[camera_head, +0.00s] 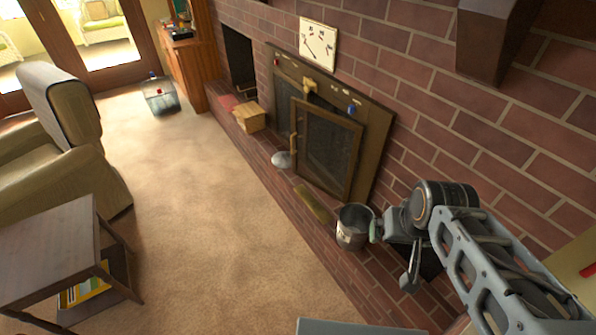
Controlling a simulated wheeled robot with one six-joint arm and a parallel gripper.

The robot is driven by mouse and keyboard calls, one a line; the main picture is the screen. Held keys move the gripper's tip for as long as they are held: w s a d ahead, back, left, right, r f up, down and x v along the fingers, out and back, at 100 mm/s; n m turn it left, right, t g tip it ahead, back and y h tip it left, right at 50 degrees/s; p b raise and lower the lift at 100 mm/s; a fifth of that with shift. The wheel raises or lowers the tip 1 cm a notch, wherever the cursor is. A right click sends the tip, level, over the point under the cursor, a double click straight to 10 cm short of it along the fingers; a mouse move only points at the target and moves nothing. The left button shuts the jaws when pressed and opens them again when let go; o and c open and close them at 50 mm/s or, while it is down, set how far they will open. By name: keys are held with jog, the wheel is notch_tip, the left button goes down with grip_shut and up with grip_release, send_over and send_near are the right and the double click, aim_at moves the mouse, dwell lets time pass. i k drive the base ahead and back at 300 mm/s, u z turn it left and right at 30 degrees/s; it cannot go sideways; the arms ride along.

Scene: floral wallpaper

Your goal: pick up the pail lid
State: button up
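A grey metal pail (352,232) stands upright on the brick hearth, its open top facing up. A pale silvery, roundish flat piece (282,160) lies farther back on the hearth by the fireplace door; it looks like the pail lid, but it is too small to be certain. My gripper (392,256) is just right of the pail, far from that piece. Its two fingers look spread apart, one with a greenish pad beside the pail's rim, with nothing seen between them. I cannot tell whether the finger touches the pail.
The fireplace door (325,150) stands open behind the hearth. A yellowish bar (313,204) and a wooden box (249,117) lie along the hearth (385,300). An armchair (55,150) and a side table (45,245) are left. The carpet between is clear.

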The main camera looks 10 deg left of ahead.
aim_at(281, 159)
jog(key=u, duration=1.5)
jog(key=i, duration=4.6)
jog(key=z, duration=3.5)
jog(key=i, duration=0.45)
jog(key=u, duration=0.15)
